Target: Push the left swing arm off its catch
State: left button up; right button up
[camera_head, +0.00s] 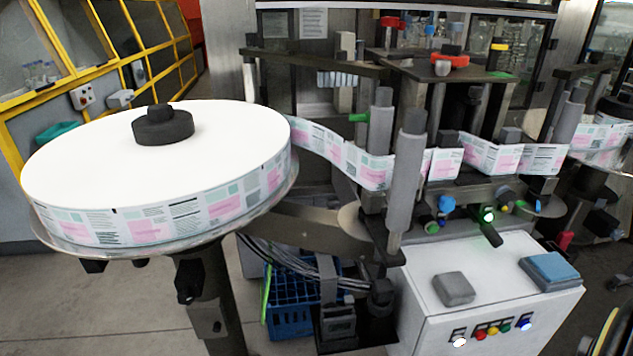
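A large white reel of printed labels (190,190) lies flat on a round plate at the left. The label web (340,155) runs from it to the grey rollers at the machine. A flat metal bar (310,228), which looks like the left swing arm, reaches from under the reel toward the machine. A tall grey roller (404,185) stands upright at its right end, in front of the web. I cannot make out the catch or whether the arm sits on it. Neither of my grippers is in view.
A white control box (480,285) with coloured buttons stands at the lower right, with a grey block (453,289) and a blue block (550,271) on top. A blue crate (289,318) and cables lie below the bar. Yellow-framed guarding (100,50) is at the back left.

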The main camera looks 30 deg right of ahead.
aim_at(386, 235)
jog(key=u, duration=2.4)
jog(key=k, duration=2.3)
jog(key=z, duration=1.7)
